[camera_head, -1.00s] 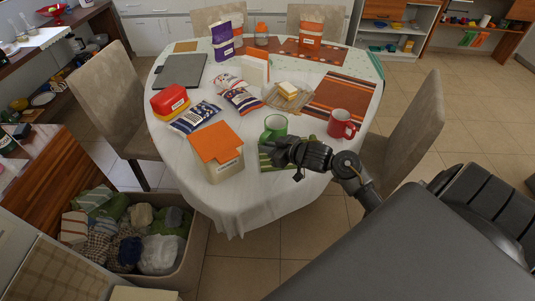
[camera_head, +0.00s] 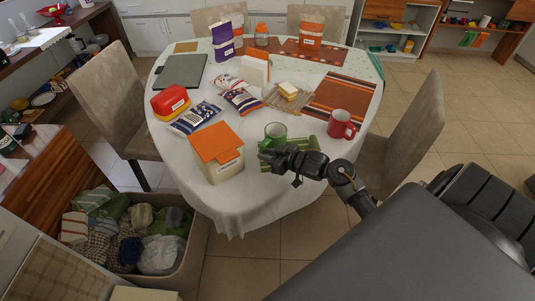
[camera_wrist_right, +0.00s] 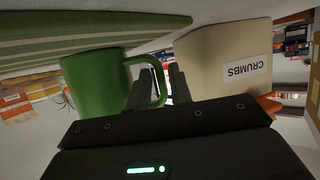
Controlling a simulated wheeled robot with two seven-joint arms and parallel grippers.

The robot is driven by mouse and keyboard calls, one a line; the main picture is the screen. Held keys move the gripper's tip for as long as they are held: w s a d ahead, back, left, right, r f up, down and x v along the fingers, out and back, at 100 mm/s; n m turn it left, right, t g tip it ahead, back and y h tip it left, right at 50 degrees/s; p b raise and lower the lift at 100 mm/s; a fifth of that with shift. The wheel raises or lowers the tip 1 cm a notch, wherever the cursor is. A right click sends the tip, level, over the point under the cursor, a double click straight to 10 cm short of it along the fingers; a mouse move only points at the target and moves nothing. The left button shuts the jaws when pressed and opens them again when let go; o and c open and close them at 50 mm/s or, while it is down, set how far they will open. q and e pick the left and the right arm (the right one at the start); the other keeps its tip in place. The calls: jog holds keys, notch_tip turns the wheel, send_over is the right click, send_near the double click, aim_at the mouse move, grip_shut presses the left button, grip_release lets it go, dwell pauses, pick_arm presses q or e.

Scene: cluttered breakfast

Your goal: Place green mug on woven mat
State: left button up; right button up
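The green mug (camera_head: 275,131) stands upright at the near side of the table, on or just over a green striped mat (camera_head: 308,145). In the right wrist view, turned upside down, the mug (camera_wrist_right: 92,85) has its base against the striped mat (camera_wrist_right: 60,38). My right gripper (camera_head: 268,156) is at the mug's near side. Its fingers (camera_wrist_right: 160,82) straddle the handle, one inside the loop and one outside, with a thin gap showing beside the handle, so it looks open. My left gripper is not in view.
A cream box with an orange lid (camera_head: 217,143), labelled CRUMBS, stands close left of the mug. A red mug (camera_head: 340,124) stands to the right. Butter (camera_head: 288,90) on a beige mat, snack bags (camera_head: 195,117) and a striped placemat (camera_head: 340,95) lie farther back.

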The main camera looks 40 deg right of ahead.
jog(key=shift+o, duration=0.8)
jog(key=shift+r, duration=0.25)
jog(key=v, duration=1.2)
jog(key=shift+f, duration=0.1)
